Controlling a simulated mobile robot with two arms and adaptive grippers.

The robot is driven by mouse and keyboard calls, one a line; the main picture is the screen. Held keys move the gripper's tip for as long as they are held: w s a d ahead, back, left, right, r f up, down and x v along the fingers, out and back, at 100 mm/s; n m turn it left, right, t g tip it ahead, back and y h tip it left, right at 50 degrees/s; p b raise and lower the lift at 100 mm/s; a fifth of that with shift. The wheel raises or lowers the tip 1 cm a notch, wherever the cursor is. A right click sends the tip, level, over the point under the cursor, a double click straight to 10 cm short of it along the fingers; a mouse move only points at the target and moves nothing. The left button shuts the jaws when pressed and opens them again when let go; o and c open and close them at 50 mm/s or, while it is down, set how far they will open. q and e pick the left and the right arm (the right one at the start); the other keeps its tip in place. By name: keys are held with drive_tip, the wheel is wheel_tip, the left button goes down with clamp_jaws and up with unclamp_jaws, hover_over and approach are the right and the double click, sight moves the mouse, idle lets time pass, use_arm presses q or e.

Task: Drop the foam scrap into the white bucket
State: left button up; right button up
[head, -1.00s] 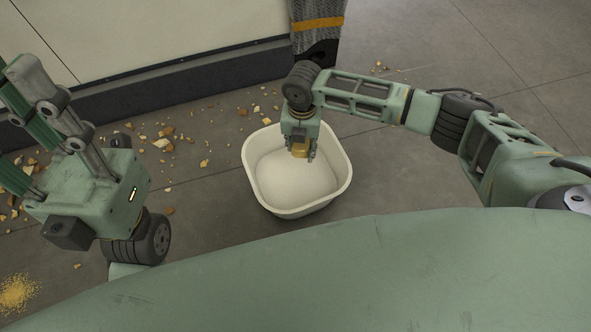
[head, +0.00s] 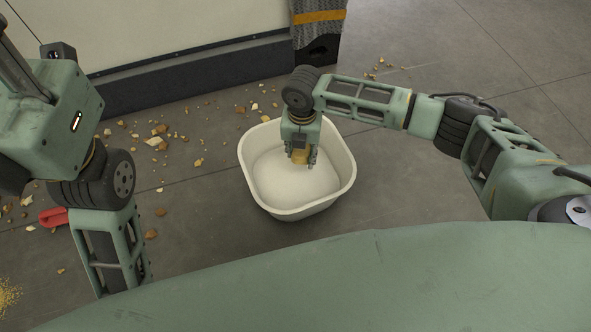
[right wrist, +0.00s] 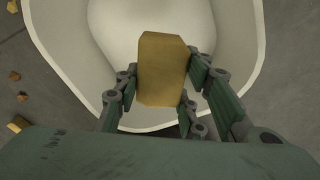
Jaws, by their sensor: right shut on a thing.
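The white bucket (head: 262,188) stands upright on the floor at the middle of the head view. In the right wrist view its pale wall (right wrist: 75,50) surrounds the foam scrap (right wrist: 163,68), a yellow-brown block with cut corners. My right gripper (head: 301,158) is shut on the foam scrap and points down over the bucket's opening. The scrap also shows between its fingers in the head view (head: 300,156).
Several brown and pale crumbs (head: 158,129) lie on the floor left of the bucket. A red thing (head: 53,217) lies partly hidden near my left arm. A pale panel with a dark base (head: 190,80) stands behind. The floor right of the bucket looks mostly clear.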

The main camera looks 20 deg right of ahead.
drive_tip(key=o, duration=0.9)
drive_tip(key=shift+c, duration=0.2)
wheel_tip(320, 180, up, 12)
drive_tip(key=shift+a, duration=0.1)
idle(0.4)
